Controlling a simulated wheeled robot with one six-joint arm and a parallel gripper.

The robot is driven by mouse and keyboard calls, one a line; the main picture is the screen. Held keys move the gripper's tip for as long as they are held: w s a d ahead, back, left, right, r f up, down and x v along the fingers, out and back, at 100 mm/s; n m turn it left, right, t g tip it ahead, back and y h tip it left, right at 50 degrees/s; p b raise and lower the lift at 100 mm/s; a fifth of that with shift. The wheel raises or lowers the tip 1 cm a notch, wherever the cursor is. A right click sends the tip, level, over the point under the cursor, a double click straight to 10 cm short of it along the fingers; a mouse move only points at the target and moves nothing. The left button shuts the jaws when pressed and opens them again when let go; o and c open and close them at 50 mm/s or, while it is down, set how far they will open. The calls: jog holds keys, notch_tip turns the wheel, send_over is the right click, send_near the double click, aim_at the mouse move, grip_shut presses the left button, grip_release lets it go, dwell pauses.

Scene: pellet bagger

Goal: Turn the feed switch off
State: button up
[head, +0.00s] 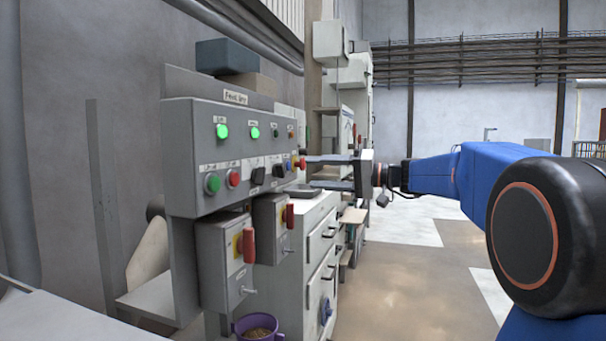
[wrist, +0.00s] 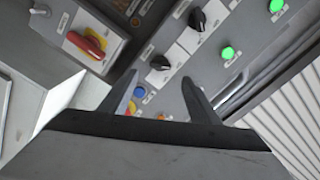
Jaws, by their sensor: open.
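The grey control panel (head: 185,150) stands at left in the head view. Two black rotary knobs, (head: 258,176) and (head: 279,170), sit on its lower row. I cannot read which is the feed switch. My gripper (head: 311,172) is open and empty at the panel's far end, its fingers pointing at the panel. In the wrist view, one black knob (wrist: 160,62) shows just beyond the gap between the fingertips of my gripper (wrist: 160,79). The other black knob (wrist: 197,19) is farther up. I cannot tell whether the fingers touch the panel.
Green lamps (head: 222,131) are lit. A green button (head: 213,183) and red button (head: 233,178) sit left of the knobs. A blue button (wrist: 140,92) is close to the left finger. Boxes with red handles (head: 249,245) hang below. Open floor lies at right.

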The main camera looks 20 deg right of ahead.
jog(key=v, duration=0.8)
dwell(0.4)
jog(key=s+a+f+g+h, duration=0.3)
jog(key=s+a+f, duration=0.45)
jog(key=f, duration=0.35)
jog(key=s+a+f+g+h, duration=0.2)
jog(key=s+a+f+h, duration=0.3)
jog(key=s+f, duration=0.45)
jog(key=s+d+f+h, duration=0.2)
jog(key=s+f+h, duration=0.1)
jog(key=s+f, duration=0.5)
jog(key=s+d+f+n+h, duration=0.1)
jog(key=s+d+f+h, duration=0.2)
jog(key=s+f, duration=0.5)
notch_tip(320, 180, down, 3)
jog(key=shift+s+d+r+g+h, duration=0.2)
jog(key=shift+d+g+h, duration=0.1)
jog(key=shift+g, duration=0.1)
